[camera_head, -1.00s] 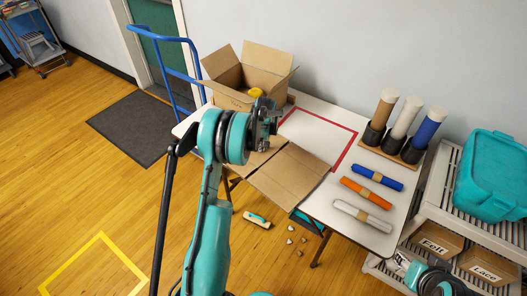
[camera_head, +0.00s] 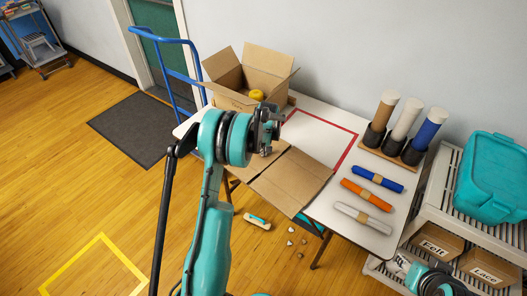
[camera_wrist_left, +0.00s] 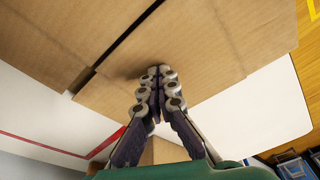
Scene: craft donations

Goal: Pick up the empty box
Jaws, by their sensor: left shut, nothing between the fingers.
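A brown cardboard box with closed or flattened panels (camera_head: 290,180) lies at the table's front edge and partly overhangs it. Its panels and a dark seam fill much of the left wrist view (camera_wrist_left: 215,35). My left gripper (camera_head: 270,130) is shut and empty, above the cardboard's left part. In the left wrist view its fingertips (camera_wrist_left: 158,72) are together, close to the cardboard; I cannot tell if they touch it. An open cardboard box (camera_head: 228,75) stands behind, with a round yellow thing (camera_head: 257,95) inside.
The white table (camera_head: 330,115) has a red-outlined area. Blue, orange and white rolls (camera_head: 366,194) lie at right, with upright rolls in a holder (camera_head: 405,135) behind. A shelf with a teal bin (camera_head: 492,180) stands right. A blue trolley (camera_head: 170,70) is behind left.

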